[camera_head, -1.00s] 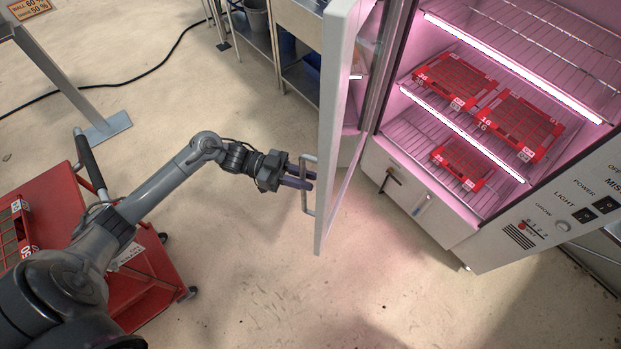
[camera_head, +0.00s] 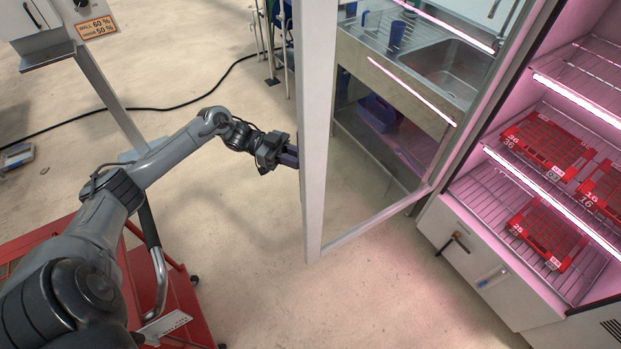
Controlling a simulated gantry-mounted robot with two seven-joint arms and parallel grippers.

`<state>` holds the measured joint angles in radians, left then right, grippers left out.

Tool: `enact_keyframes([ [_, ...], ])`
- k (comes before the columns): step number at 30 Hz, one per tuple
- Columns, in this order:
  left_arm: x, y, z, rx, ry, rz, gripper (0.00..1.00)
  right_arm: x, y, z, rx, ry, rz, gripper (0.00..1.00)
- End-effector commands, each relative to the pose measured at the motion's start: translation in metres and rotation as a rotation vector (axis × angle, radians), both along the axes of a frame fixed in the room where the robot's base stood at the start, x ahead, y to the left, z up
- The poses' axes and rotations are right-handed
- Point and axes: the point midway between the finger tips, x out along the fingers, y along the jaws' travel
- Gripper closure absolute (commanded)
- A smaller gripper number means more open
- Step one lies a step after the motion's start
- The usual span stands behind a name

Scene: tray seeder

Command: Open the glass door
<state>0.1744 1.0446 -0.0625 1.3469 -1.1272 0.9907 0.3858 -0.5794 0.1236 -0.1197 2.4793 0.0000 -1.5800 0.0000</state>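The glass door (camera_head: 316,130) of the lit cabinet stands wide open, swung out to the left of the cabinet. Its pale frame and clear pane show, with a sink visible through the glass. My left gripper (camera_head: 290,157) is at the outer side of the door's free edge, at about the height where the handle was. The handle and the fingertips are hidden behind the door frame, so I cannot see whether the fingers are closed on it. My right gripper is not in view.
The cabinet's shelves (camera_head: 565,195) hold several red trays (camera_head: 547,145). A metal sink (camera_head: 440,75) stands behind the door. A red cart (camera_head: 180,315) is beside my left arm at lower left. A post (camera_head: 108,98) stands at upper left. The floor in front is clear.

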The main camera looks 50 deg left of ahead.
Motion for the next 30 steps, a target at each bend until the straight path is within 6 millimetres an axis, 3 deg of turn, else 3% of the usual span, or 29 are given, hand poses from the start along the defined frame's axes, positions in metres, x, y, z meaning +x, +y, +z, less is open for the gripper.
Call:
enact_keyframes([
  [6,0.0039,0.0134,-0.0004,0.001,-0.001,0.005,1.0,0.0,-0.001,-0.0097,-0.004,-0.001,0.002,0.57],
  [17,0.0044,0.0145,-0.0002,0.001,0.0,0.006,1.0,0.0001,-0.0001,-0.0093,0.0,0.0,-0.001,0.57],
  [18,0.0043,0.0144,-0.0003,0.001,0.0,0.006,0.77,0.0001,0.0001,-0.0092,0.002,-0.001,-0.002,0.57],
  [21,0.0044,0.0143,-0.0004,0.001,0.0,0.006,0.63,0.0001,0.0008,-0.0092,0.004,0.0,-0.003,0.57],
  [30,0.0041,0.0151,-0.0006,0.002,0.001,0.006,0.63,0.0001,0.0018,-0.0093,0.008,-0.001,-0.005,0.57],
])
